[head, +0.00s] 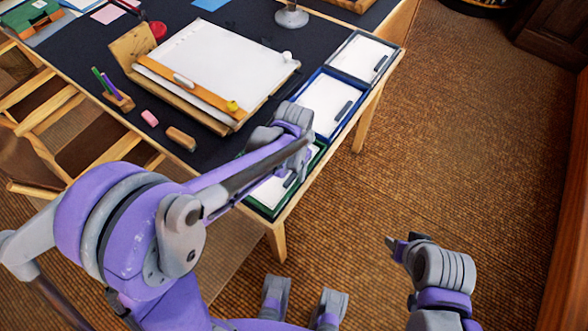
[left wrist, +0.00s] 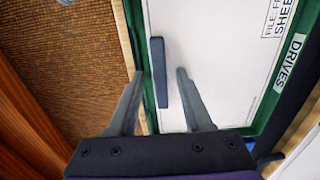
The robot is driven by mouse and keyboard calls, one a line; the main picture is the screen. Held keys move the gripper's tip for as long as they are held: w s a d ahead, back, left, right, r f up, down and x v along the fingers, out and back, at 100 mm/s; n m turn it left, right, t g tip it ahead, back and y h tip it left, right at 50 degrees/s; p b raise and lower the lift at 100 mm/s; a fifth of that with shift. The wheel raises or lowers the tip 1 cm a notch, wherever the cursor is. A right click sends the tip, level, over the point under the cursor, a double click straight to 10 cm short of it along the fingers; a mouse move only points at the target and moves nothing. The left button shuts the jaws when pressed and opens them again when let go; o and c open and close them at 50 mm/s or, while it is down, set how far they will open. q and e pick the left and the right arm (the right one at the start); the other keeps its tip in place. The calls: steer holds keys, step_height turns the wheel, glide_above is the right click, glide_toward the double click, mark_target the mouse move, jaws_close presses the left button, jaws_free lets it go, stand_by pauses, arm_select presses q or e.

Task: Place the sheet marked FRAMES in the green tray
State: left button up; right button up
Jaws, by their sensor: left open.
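The green tray (head: 262,210) is at the near right corner of the drafting table, partly covered by my left arm. A white sheet (head: 268,192) with a dark bar lies in it. In the left wrist view the green tray (left wrist: 128,45) carries a label "DRIVES", and the sheet (left wrist: 215,60) has a cut-off print starting "FILE: FR". My left gripper (head: 268,142) is above the tray. Its open fingers (left wrist: 160,85) appear on either side of the dark bar (left wrist: 159,72); contact cannot be told. My right gripper (head: 400,243) is over the floor, its jaw gap unclear.
A blue tray (head: 309,82) and a grey tray (head: 342,47), each with a sheet and dark bar, line the table's right edge. A drawing board (head: 212,125), pink eraser (head: 149,117), wooden block (head: 181,138) and pen holder (head: 119,102) lie left.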

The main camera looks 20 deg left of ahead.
arm_select(q)
steer(key=shift+r, duration=0.15)
step_height(320, 180, up, 12)
steer(key=p, duration=0.2)
steer(key=s+a+f+n+t, duration=0.1)
steer(key=s+a+n+t, duration=0.1)
steer(key=s, duration=0.5)
steer(key=s+a+f+n+t, duration=0.2)
steer(key=s+a+t, duration=0.1)
steer(key=s, duration=0.5)
steer(key=shift+s+a+f, duration=0.2)
steer(key=shift+s+a, duration=0.05)
steer(key=shift+a, duration=0.55)
